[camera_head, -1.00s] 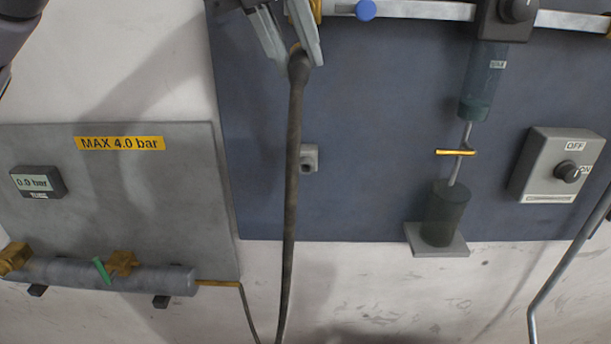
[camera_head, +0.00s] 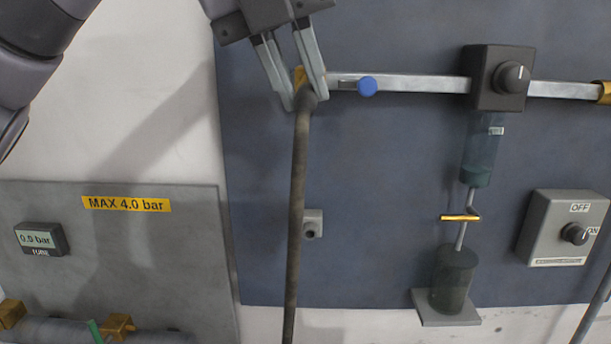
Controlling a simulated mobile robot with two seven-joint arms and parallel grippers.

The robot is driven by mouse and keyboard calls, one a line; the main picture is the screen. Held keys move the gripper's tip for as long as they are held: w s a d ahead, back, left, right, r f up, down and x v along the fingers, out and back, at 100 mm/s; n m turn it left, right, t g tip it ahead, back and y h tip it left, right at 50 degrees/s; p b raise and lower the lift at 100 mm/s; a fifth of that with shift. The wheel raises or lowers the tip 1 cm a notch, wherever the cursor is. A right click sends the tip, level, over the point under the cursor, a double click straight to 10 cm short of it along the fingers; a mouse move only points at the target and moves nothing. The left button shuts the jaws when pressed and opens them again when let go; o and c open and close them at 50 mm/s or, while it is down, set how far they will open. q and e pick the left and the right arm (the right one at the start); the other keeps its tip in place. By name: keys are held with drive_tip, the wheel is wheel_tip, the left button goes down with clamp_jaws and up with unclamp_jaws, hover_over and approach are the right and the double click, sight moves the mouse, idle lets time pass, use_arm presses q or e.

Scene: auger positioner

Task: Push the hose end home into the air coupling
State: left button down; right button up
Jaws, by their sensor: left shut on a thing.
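My left gripper (camera_head: 296,98) is at the upper middle of the head view, shut on the top end of the dark hose (camera_head: 296,215). The hose hangs straight down from it and leaves the bottom of the view. A brass piece (camera_head: 300,74), which looks like the air coupling, shows between the fingers at the left end of the metal pipe (camera_head: 420,84). The hose end is right at this brass piece; the fingers hide how far it is in. My right gripper is not in view.
A blue knob (camera_head: 367,86) and a black regulator (camera_head: 497,78) sit on the pipe. Below are a clear cylinder (camera_head: 482,150), a dark cup (camera_head: 454,280) and an OFF/ON switch box (camera_head: 564,228). A small grey block (camera_head: 312,224) is beside the hose. A gauge (camera_head: 41,239) reads about 0.9 bar.

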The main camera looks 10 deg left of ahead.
use_arm(q)
drive_tip(key=shift+g, duration=0.3)
drive_tip(key=shift+w+a+r, duration=0.1)
drive_tip(key=shift+w+a, duration=0.15)
drive_tip(key=shift+w, duration=0.85)
drive_tip(key=shift+w+a+r, duration=0.1)
drive_tip(key=shift+w+a, duration=0.1)
drive_tip(key=shift+w, duration=0.9)
drive_tip(key=shift+w+a, duration=0.15)
drive_tip(key=shift+w, duration=0.65)
drive_tip(key=shift+w+a, duration=0.15)
drive_tip(key=shift+w, duration=0.6)
drive_tip(key=c, duration=0.9)
unclamp_jaws()
drive_tip(key=shift+w, duration=0.1)
drive_tip(key=shift+v, duration=3.55)
